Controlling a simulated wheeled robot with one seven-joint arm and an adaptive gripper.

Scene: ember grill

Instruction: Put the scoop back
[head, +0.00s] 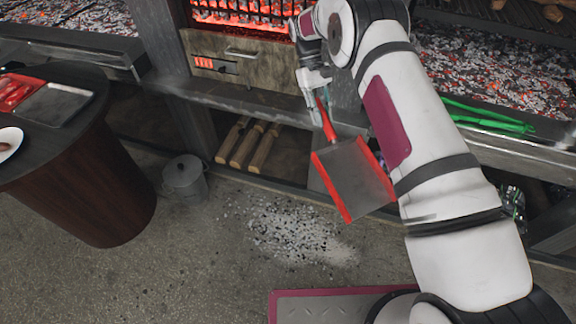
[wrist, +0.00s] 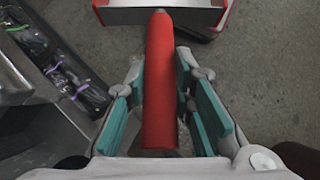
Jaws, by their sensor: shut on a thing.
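The scoop (head: 357,176) has a grey metal pan with red side edges and a red handle. My gripper (head: 321,106) is shut on its handle in front of the grill, and the pan hangs below in the air above the floor. In the wrist view, the red handle (wrist: 160,85) runs between the teal finger pads of my gripper (wrist: 167,105). The pan shows only partly at the top of that view, and the part I see looks empty. In the head view the pan also looks bare.
Grey ash (head: 290,228) lies spilled on the floor. A lidded metal pot (head: 185,178) stands beside the round table (head: 85,190). Logs (head: 248,145) lie on the shelf below the grill (head: 245,75). Green tongs (head: 488,116) rest on the ledge at right.

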